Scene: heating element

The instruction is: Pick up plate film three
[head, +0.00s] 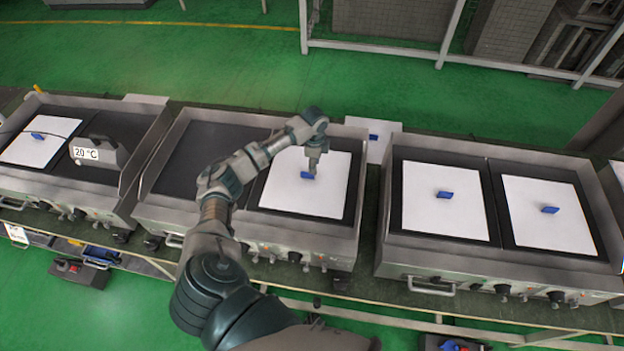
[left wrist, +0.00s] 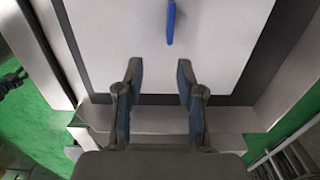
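Several white plate films with blue tabs lie on the griddles; the frames do not label which is number three. One film (head: 322,197) lies on the right plate of the middle griddle, its blue tab (head: 307,175) upright near the centre. My left gripper (head: 312,172) is above this film, close to the tab. In the left wrist view the two fingers (left wrist: 160,90) are apart and empty, with the film (left wrist: 215,50) below and the blue tab (left wrist: 170,22) ahead of the fingertips. My right gripper is not in view.
Two films (head: 447,222) (head: 528,200) lie on the right griddle and one (head: 50,150) on the far left griddle. Another film (head: 384,130) lies behind the middle griddle. A temperature display (head: 86,153) stands at left. Raised metal walls (head: 366,200) flank the griddle plates.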

